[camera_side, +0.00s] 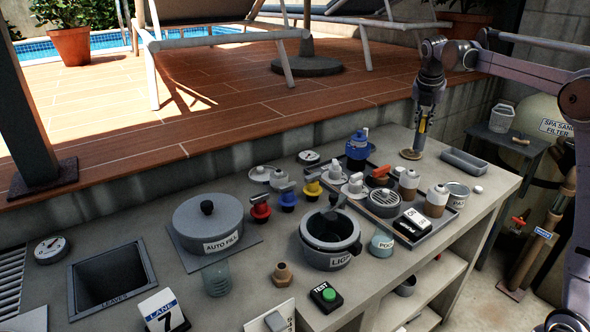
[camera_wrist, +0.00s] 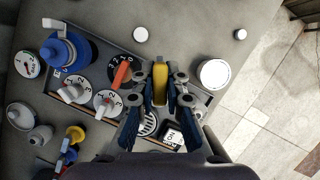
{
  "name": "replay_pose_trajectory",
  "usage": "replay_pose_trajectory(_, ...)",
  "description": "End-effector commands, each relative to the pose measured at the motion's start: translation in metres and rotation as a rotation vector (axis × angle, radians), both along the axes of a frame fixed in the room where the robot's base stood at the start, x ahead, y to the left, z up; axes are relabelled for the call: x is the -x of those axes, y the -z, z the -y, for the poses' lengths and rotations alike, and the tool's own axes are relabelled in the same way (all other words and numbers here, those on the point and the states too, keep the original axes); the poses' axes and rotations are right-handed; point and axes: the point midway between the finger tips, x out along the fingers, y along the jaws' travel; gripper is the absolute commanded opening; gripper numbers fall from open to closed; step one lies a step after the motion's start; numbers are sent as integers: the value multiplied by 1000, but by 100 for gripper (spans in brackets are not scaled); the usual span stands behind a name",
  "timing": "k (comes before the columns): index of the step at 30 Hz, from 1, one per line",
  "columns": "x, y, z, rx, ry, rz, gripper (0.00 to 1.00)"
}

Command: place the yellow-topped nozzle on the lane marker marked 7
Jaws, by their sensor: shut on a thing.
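My gripper (camera_side: 422,128) is at the upper right, above the far right part of the counter. It is shut on the yellow-topped nozzle (camera_wrist: 160,82), whose yellow top shows between the fingers in the wrist view. In the side view a small yellow patch shows at the fingertips, and the rest of the nozzle is hard to make out. The lane marker (camera_side: 163,312), a white block reading LANE 7, stands at the near left edge of the counter, far from my gripper. It is not in the wrist view.
A square opening (camera_side: 112,278) lies left of the marker. A raised deck borders the back.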

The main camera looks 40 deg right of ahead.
Motion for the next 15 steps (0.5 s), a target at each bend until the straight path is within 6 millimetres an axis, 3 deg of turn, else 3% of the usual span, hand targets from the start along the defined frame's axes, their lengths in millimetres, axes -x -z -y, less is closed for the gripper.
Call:
replay_pose_trajectory(1,-13,-3,-23,-1,-57,-1,0)
replay_pose_trajectory(6,-47,-10,-95,-2,-232,-1,0)
replay_pose_trajectory(15,-82,-24,-230,-3,-540,-2,0)
